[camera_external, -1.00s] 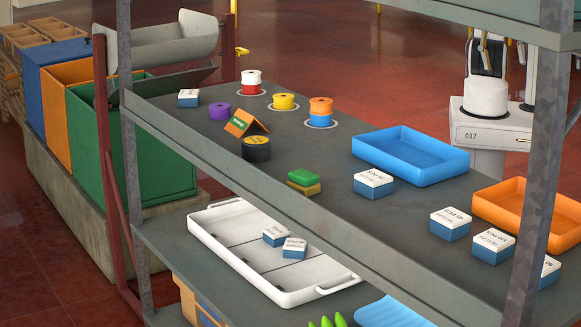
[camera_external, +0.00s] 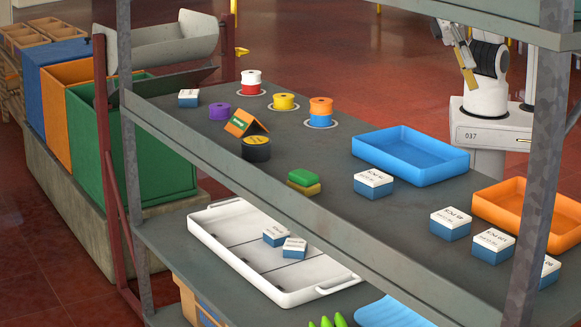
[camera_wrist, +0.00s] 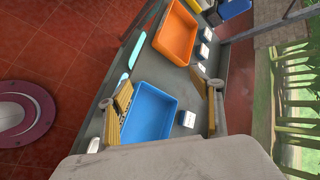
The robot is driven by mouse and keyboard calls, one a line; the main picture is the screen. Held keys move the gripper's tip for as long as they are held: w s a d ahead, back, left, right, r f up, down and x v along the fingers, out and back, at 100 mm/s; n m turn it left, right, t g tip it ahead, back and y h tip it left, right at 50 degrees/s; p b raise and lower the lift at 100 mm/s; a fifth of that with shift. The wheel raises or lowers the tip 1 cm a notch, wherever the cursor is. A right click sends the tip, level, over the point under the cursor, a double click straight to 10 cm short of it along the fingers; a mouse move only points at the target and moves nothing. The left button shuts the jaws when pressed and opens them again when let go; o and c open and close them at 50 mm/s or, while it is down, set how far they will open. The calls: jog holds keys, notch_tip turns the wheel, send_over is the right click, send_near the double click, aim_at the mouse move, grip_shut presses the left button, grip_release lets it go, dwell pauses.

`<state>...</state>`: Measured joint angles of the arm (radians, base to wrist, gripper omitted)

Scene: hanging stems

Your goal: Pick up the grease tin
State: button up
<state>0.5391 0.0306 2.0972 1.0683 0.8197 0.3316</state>
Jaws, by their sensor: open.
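The grease tin is probably the round black tin with a yellow band (camera_external: 255,148), standing upright on the upper shelf board (camera_external: 330,210), left of the green and yellow sponges (camera_external: 304,182). An orange and green tent-shaped card (camera_external: 246,123) stands right behind it. My gripper (camera_external: 457,52) is open and empty behind the shelf, high above and far right of the tin. In the wrist view my gripper (camera_wrist: 166,108) has its two yellow fingers wide apart over the shelf. The tin does not show there.
Stacked spools (camera_external: 320,112), a yellow spool (camera_external: 284,102) and a purple spool (camera_external: 220,112) stand behind the tin. A blue tray (camera_external: 410,168), an orange tray (camera_external: 530,225) and several small boxes (camera_external: 373,184) lie to the right. Shelf posts (camera_external: 540,160) and an upper shelf frame the space.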

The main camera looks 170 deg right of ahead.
jog(key=w+d+f+m+t+h, duration=0.15)
jog(key=w+d+m, duration=0.35)
jog(key=d, duration=0.5)
jog(key=m+t+h, duration=0.3)
jog(key=m+h, duration=0.2)
jog(key=m, duration=0.7)
send_near(263, 138)
jog(key=w+a+r, duration=0.4)
jog(key=w+a, duration=0.5)
jog(key=a, duration=0.3)
jog(key=s+d+f+m+h, duration=0.1)
jog(key=d+f, duration=0.1)
jog(key=d, duration=0.1)
jog(key=s+d+f+m, duration=0.1)
jog(key=s+d+m, duration=0.1)
jog(key=d, duration=0.2)
jog(key=s+d+f+m+h, duration=0.1)
jog(key=d+f+m, duration=0.1)
jog(key=d, duration=0.2)
jog(key=shift+s+d+f+h, duration=0.25)
jog(key=shift+s+f+h, duration=0.1)
jog(key=shift+s, duration=0.05)
jog(key=shift+w, duration=0.1)
jog(key=shift+x, duration=1.25)
jog(key=shift+f, duration=0.15)
